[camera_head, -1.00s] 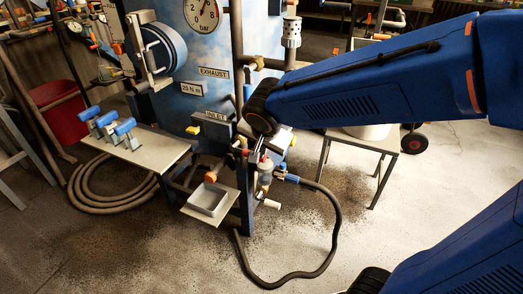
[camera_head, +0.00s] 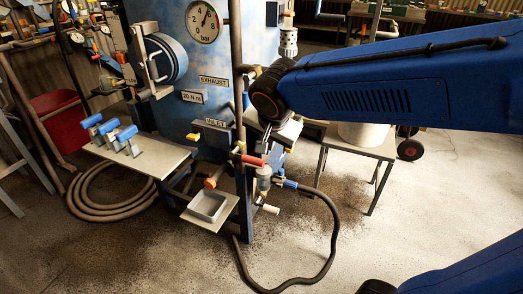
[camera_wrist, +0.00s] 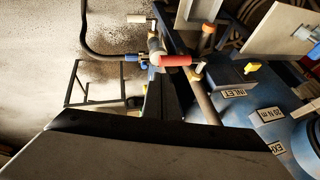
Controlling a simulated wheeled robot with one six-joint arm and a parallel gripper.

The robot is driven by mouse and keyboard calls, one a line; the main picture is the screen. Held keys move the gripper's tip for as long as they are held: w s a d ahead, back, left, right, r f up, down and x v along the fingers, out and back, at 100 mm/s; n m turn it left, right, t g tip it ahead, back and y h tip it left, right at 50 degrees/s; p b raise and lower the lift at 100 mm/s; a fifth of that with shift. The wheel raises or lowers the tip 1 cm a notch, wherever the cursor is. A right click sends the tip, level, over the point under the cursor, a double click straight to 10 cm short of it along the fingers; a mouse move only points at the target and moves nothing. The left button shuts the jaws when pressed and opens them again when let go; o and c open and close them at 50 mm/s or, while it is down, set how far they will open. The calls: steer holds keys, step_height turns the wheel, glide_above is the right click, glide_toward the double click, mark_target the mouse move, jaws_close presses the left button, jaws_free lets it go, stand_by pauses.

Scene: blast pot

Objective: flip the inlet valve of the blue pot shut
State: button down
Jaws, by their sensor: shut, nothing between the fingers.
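The inlet valve's red handle (camera_head: 252,160) is below and right of that label. It lies roughly level, reaching right from the upright pipe toward the filter bowl. In the wrist view the red handle (camera_wrist: 174,60) shows whole, crosswise to the pipe (camera_wrist: 206,98). My gripper (camera_head: 276,157) is shut and empty, close to the right of the handle in the head view. Its dark fingers (camera_wrist: 163,98) are below the handle in the wrist view; I cannot tell whether they touch it.
A filter bowl (camera_head: 264,179) and black hose (camera_head: 333,225) hang below the valve. A grey tray (camera_head: 208,206) is at front left. A shelf with blue-handled parts (camera_head: 150,158) is left. A small table (camera_head: 360,145) stands behind my arm. Floor in front is mostly clear.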

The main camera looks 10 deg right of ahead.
steer(key=shift+s+d+r, duration=0.3)
steer(key=shift+s+r, duration=0.25)
steer(key=shift+s, duration=0.15)
steer(key=shift+s+d+r, duration=0.3)
steer(key=shift+s+r, duration=0.2)
steer(key=shift+s, duration=0.15)
steer(key=shift+s+d+r, duration=0.3)
steer(key=shift+s+r, duration=0.25)
steer(key=shift+s, duration=0.15)
steer(key=shift+d, duration=0.1)
steer(key=s+d+f+n, duration=0.3)
steer(key=s+d+f, duration=0.1)
steer(key=s+d, duration=0.3)
steer(key=s+d+f+n+g, duration=0.1)
steer(key=s+d+f+n, duration=0.2)
steer(key=s+d, duration=0.3)
steer(key=shift+s+d+f+n, duration=0.4)
steer(key=shift+s+n, duration=0.3)
steer(key=shift+s, duration=0.2)
steer(key=shift+r, duration=0.1)
